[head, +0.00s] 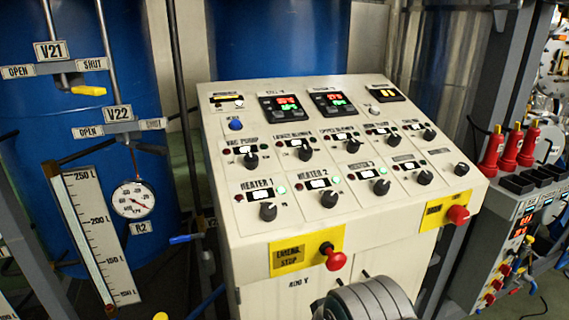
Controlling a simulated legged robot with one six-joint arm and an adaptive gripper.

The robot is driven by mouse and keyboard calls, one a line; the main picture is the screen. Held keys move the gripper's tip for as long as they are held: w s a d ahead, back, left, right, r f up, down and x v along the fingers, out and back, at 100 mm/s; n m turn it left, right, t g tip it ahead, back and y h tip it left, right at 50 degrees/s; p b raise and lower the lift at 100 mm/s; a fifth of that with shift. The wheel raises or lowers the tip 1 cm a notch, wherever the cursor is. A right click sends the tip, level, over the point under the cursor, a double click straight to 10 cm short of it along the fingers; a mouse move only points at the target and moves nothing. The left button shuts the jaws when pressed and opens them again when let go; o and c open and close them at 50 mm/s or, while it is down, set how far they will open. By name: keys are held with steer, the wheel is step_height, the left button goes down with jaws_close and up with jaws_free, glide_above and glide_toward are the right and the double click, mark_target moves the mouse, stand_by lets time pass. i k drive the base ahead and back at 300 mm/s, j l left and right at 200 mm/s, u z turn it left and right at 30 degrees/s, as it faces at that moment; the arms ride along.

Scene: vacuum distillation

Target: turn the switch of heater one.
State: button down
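The switch of heater one (268,211) is a black rotary knob at the lower left of the sloping control panel (222,216). The label HEATER 1 (257,185) and a small white display are just above it. A dark red lamp is at the display's left and a pale green lamp at its right. The way the knob points is too small to tell. A grey ribbed part at the bottom edge looks like my arm, below and right of the knob and apart from it. My gripper's fingers do not show.
The heater 2 knob (329,199) is close on the right, with other black knobs beyond and above. A red emergency stop button (334,258) sticks out at the panel's front edge. A second red button (457,215) is further right. A gauge (133,199) stands left.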

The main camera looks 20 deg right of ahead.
mark_target(506, 269)
steer(key=z, duration=2)
